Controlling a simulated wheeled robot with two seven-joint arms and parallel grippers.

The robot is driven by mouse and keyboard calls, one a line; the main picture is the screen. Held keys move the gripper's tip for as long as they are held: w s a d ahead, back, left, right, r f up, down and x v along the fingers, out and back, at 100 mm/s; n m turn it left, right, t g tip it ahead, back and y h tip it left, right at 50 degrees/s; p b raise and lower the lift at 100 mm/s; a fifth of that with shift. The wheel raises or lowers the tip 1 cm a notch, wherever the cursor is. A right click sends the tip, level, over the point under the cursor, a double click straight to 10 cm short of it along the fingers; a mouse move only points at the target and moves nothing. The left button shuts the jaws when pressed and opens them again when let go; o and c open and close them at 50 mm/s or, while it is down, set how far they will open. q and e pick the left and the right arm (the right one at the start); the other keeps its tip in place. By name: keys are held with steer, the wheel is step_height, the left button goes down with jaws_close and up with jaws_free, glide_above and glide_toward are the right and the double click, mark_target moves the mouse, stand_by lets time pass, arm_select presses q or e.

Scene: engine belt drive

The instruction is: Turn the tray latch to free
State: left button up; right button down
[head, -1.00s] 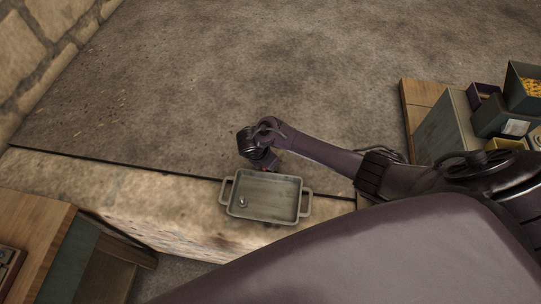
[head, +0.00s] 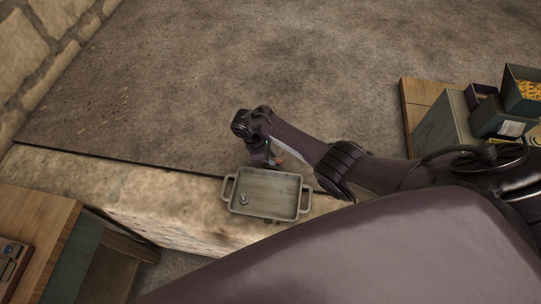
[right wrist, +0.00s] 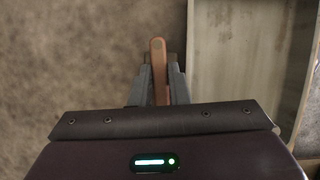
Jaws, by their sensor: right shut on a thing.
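The grey metal tray (head: 275,190) with a handle at each end sits on the stone ledge; its corner also fills the right of the right wrist view (right wrist: 235,60). A brown-orange latch lever (right wrist: 158,60) stands between the fingers of my right gripper (right wrist: 160,82). That gripper is shut on it, beside the tray's wall. In the head view, my right gripper (head: 270,157) is at the tray's far edge and mostly hides the lever (head: 280,156). The latch's base is hidden. My left gripper is not in view.
A small metal piece (head: 244,200) lies in the tray. The stone ledge (head: 165,200) runs along the near side of bare ground. Wooden furniture (head: 35,240) stands at the lower left, and bins (head: 505,115) stand on a bench at the right.

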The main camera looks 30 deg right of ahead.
steer(key=shift+m+y, duration=0.3)
steer(key=shift+m, duration=0.3)
steer(key=c, duration=1.4)
jaws_free()
steer(key=shift+r, duration=0.15)
steer(key=v, duration=0.7)
steer(key=shift+w+a+r, duration=0.2)
steer(key=shift+w+r, duration=0.05)
steer(key=shift+f, duration=0.1)
